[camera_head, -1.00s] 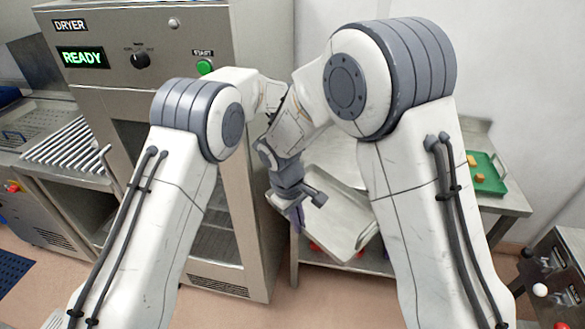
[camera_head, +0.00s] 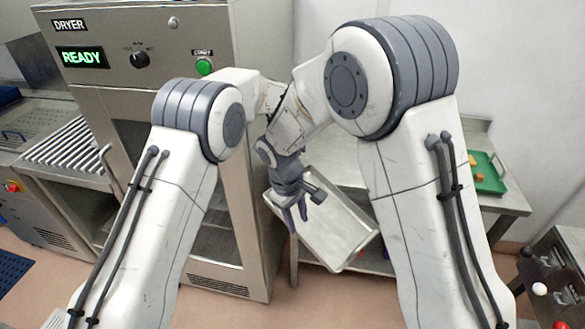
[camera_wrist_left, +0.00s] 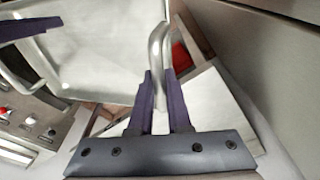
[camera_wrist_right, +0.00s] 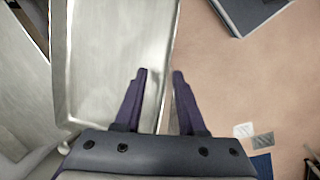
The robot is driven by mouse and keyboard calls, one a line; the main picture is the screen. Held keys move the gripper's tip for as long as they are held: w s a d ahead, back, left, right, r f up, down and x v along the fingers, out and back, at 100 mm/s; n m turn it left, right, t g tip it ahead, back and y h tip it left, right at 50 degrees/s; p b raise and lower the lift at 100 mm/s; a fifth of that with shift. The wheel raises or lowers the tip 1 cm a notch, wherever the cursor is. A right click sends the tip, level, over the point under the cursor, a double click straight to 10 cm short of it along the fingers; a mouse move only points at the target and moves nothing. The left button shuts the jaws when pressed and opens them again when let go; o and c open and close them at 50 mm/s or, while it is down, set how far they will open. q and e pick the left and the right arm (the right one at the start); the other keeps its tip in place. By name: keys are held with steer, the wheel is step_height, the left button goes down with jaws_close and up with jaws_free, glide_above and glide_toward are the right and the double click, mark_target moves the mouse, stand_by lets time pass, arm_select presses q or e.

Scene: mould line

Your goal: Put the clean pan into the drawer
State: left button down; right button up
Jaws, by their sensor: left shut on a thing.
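The pan (camera_head: 335,235) is a shallow grey metal tray, held tilted in front of a metal table in the head view. In the left wrist view my left gripper (camera_wrist_left: 160,85) is shut on the pan's bent handle bar, with the pan (camera_wrist_left: 95,55) to the left. The left gripper is hidden in the head view. My right gripper (camera_head: 295,215) is over the pan's near left side. In the right wrist view it (camera_wrist_right: 159,75) is open, and the pan's edge (camera_wrist_right: 172,40) appears between its fingers; contact is unclear. I cannot make out a drawer.
A dryer (camera_head: 105,100) reading READY stands left. A metal table (camera_head: 505,200) behind the pan carries a green tray (camera_head: 490,183) with small pieces. A roller rack (camera_head: 70,150) is far left. A metal unit (camera_head: 560,270) with knobs stands lower right.

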arm_select(q)
steer(key=shift+w+r, duration=0.25)
arm_select(e)
steer(key=shift+s+d+f, duration=0.15)
steer(key=shift+f, duration=0.05)
